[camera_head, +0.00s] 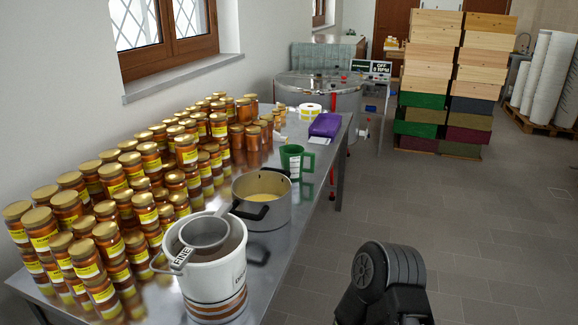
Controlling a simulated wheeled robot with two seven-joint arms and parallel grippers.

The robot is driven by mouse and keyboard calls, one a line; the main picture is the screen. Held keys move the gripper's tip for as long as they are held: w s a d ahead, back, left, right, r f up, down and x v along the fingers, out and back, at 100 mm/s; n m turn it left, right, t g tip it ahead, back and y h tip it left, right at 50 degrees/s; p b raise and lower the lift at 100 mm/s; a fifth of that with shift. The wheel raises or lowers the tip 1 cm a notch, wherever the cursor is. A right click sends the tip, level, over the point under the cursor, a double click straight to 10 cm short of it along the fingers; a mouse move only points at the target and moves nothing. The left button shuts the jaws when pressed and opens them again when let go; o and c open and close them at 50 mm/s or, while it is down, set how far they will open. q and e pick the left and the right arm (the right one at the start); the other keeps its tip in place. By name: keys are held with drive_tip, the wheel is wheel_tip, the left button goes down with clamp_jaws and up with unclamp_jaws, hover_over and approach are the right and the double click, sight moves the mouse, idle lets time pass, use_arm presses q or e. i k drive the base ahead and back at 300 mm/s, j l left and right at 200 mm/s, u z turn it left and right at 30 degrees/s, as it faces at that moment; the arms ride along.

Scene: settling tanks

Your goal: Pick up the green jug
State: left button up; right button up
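The green jug (290,164) stands upright on the long metal table, near its right edge. It has a white marked panel on its side, and its handle is on the right. It is just behind the steel pot (262,213), whose rim is close to the jug's base. Neither of my grippers can be made out. A black part of my own arm shows at the bottom right, apart from the table, and no fingertips are visible on it.
Many honey jars (110,180) fill the table's left side. A white bucket with a sieve (206,232) stands in front. A purple object (326,125) and a label roll (310,112) lie behind the jug. Stacked boxes (430,75) stand farther back. The tiled floor (450,220) right of the table is clear.

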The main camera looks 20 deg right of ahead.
sight(291, 155)
drive_tip(key=l+u, duration=0.2)
drive_tip(key=u, duration=0.15)
drive_tip(key=l+u, duration=0.2)
drive_tip(key=u, duration=0.15)
drive_tip(key=l+u, duration=0.25)
drive_tip(key=u, duration=0.15)
drive_tip(key=l+u, duration=0.1)
drive_tip(key=l, duration=0.35)
drive_tip(key=k+l+u, duration=0.1)
drive_tip(key=l, duration=0.3)
drive_tip(key=k+l+u, duration=0.1)
drive_tip(key=l, duration=0.35)
drive_tip(key=k+l+u, duration=0.1)
drive_tip(key=l, duration=0.35)
drive_tip(key=k+l+u, duration=0.1)
drive_tip(key=l, duration=0.3)
drive_tip(key=k+l+u, duration=0.1)
drive_tip(key=l, duration=0.3)
drive_tip(key=k+l+u, duration=0.1)
drive_tip(key=k+l, duration=0.15)
drive_tip(key=l, duration=0.15)
drive_tip(key=k+l, duration=0.1)
drive_tip(key=l, duration=0.2)
drive_tip(key=k+l, duration=0.15)
drive_tip(key=l, duration=0.15)
drive_tip(key=k+l, duration=0.1)
drive_tip(key=l, duration=0.2)
